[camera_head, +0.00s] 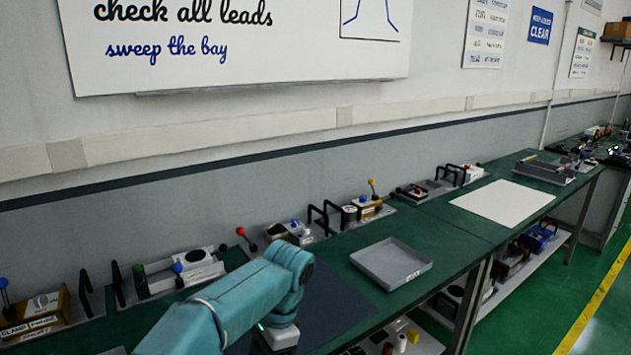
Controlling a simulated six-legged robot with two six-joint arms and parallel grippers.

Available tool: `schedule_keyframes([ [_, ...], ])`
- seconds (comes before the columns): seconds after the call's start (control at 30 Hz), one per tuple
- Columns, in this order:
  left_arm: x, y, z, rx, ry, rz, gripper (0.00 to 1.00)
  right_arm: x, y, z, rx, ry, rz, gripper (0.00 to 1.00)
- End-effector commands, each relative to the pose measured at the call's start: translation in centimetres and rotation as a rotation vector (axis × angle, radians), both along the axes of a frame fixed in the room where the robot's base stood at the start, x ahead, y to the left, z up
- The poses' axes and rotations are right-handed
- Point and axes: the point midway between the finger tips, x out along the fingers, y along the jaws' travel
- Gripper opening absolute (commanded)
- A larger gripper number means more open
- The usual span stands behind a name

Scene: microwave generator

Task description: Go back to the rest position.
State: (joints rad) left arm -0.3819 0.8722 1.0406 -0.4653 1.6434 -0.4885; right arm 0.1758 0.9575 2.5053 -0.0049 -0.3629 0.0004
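My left arm (245,300) is teal and comes in from the bottom left. It reaches over the green workbench (440,235) and bends down at its last joint. A pale wrist part shows below that joint at the bottom edge. The fingers of my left gripper are cut off or hidden, so I cannot tell whether it is open or holds anything. My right arm and gripper are not in view.
A grey empty tray (390,265) lies on the bench right of my arm, beside a dark mat (335,300). Fixtures with levers and knobs line the bench's wall side. A white sheet (503,202) lies farther right. A shelf (520,265) below holds several parts.

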Motion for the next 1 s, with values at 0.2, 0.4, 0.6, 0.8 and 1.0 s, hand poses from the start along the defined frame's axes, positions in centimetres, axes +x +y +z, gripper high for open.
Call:
schedule_keyframes([
  [0.2, 0.0, 0.0, -7.1, -0.089, -0.002, 0.057, 0.55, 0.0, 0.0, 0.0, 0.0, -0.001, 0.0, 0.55],
  [0.4, -1.9, 0.0, -14.2, -0.198, -0.007, 0.162, 0.55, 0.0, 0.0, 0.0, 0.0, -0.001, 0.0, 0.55],
  [0.6, -7.6, 0.0, -23.5, -0.352, -0.009, 0.417, 0.55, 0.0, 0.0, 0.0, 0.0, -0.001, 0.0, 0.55],
  [0.8, -16.6, 0.8, -29.7, -0.458, -0.051, 0.841, 0.55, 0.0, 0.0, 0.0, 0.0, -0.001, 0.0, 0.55],
  [1.0, -22.4, 2.2, -30.8, -0.456, -0.11, 1.118, 0.55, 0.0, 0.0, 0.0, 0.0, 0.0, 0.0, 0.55],
])
